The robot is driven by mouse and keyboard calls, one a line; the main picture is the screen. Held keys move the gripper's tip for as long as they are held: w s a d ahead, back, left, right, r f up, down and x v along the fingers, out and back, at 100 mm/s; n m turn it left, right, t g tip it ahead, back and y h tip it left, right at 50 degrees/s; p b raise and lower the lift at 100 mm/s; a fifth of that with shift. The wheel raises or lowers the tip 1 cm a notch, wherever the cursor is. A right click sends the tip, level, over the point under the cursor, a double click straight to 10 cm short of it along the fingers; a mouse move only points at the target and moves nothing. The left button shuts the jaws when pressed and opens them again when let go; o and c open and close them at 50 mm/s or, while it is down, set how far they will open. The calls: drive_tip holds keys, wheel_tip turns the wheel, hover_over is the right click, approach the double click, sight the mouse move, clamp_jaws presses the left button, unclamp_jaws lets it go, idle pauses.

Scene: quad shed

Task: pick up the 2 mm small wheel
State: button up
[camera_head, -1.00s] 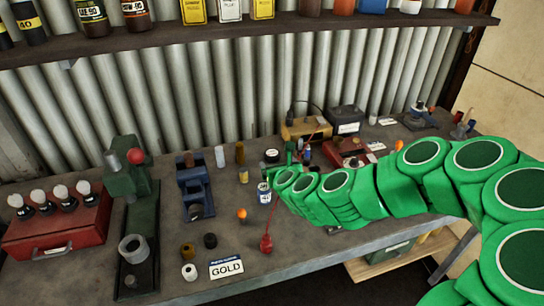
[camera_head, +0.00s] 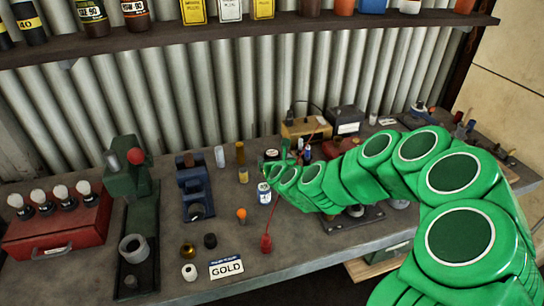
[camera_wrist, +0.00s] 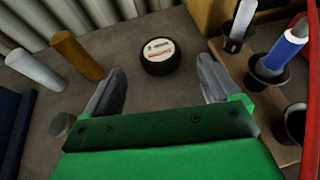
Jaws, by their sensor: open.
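A small black wheel-like disc (camera_wrist: 158,56) with a white label bearing red and dark print lies flat on the grey bench in the wrist view. I cannot read a size on the label. It also shows in the head view (camera_head: 271,154), just behind my gripper. My gripper (camera_wrist: 161,66) is open and empty, with its two grey fingers spread to either side of the view. The disc is beyond the fingertips, roughly midway between them, and apart from both. In the head view my green arm hides part of the bench near the gripper.
A brown cylinder (camera_wrist: 76,54) and a white cylinder (camera_wrist: 35,70) stand left of the disc. A wooden rack (camera_wrist: 255,88) with dark cups holding blue and white tools stands close on the right. Corrugated wall stands behind.

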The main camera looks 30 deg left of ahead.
sight(273, 156)
drive_tip(key=shift+x, duration=2.7)
drive_tip(key=c, duration=1.2)
drive_tip(key=shift+r, duration=0.1)
